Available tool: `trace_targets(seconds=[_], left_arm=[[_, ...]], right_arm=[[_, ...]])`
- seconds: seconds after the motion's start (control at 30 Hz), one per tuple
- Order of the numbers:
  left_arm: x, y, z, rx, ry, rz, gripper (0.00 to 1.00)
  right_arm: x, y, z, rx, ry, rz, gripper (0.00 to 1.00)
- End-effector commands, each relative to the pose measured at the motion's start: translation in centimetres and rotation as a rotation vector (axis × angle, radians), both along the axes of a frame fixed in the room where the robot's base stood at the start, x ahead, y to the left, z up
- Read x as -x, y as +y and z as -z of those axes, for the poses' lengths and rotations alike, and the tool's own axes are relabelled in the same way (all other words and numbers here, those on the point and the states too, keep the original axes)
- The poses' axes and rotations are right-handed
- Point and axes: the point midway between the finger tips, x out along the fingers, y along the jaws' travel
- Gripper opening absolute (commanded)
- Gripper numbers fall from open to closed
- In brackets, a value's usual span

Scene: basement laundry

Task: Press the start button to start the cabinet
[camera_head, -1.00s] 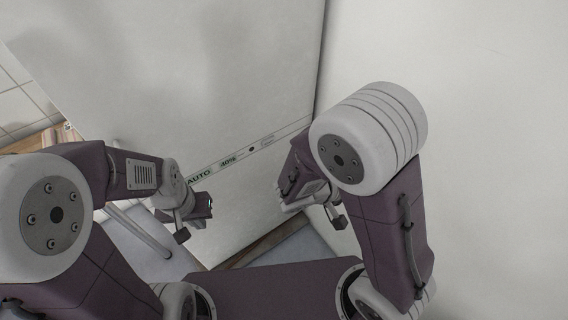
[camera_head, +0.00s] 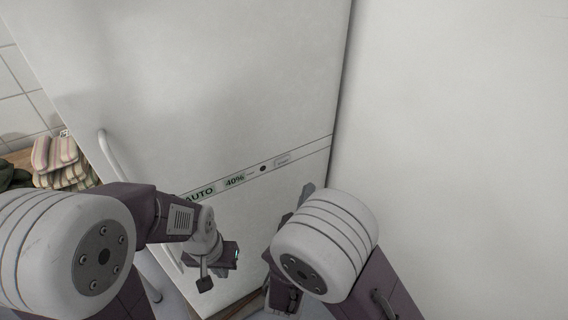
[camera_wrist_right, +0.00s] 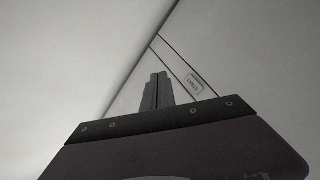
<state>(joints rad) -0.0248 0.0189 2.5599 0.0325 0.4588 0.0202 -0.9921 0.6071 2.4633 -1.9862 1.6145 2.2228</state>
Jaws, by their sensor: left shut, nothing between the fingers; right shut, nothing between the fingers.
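The tall white cabinet (camera_head: 200,70) stands in front of me. A thin panel strip crosses its front, with an "AUTO" label (camera_head: 199,193), a "40%" label (camera_head: 235,181), a small dark round spot (camera_head: 263,168) and a small pale label (camera_head: 282,161). I cannot tell which of these is the start button. My left gripper (camera_head: 236,254) is shut and empty, below the strip. My right gripper (camera_head: 306,191) is shut, partly hidden behind its own arm, just below the strip's right end. In the right wrist view its closed fingers (camera_wrist_right: 157,90) point towards the cabinet, left of a small label (camera_wrist_right: 194,83).
A white wall or panel (camera_head: 460,100) fills the right side, close to my right arm. A curved white handle (camera_head: 112,155) is on the cabinet's left. Folded striped cloths (camera_head: 62,160) lie on a wooden surface at the far left, by a tiled wall.

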Motion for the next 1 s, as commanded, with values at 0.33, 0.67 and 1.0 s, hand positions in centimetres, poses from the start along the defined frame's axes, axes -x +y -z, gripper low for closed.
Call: trace_targets(seconds=[0.33, 0.67, 1.0], left_arm=[[0.0, 0.0, -1.7, 0.0, 0.0, 0.0, 0.0], [0.0, 0.0, -1.3, 0.0, 0.0, 0.0, 0.0], [0.0, 0.0, -1.3, 0.0, 0.0, 0.0, 0.0]], right_arm=[[-3.2, 2.2, -0.2, 0.0, 0.0, 0.004, 0.0], [-6.5, 4.6, 0.2, 0.0, 0.0, 0.004, 0.0], [-7.1, 5.1, 0.0, 0.002, 0.002, 0.002, 0.0]])
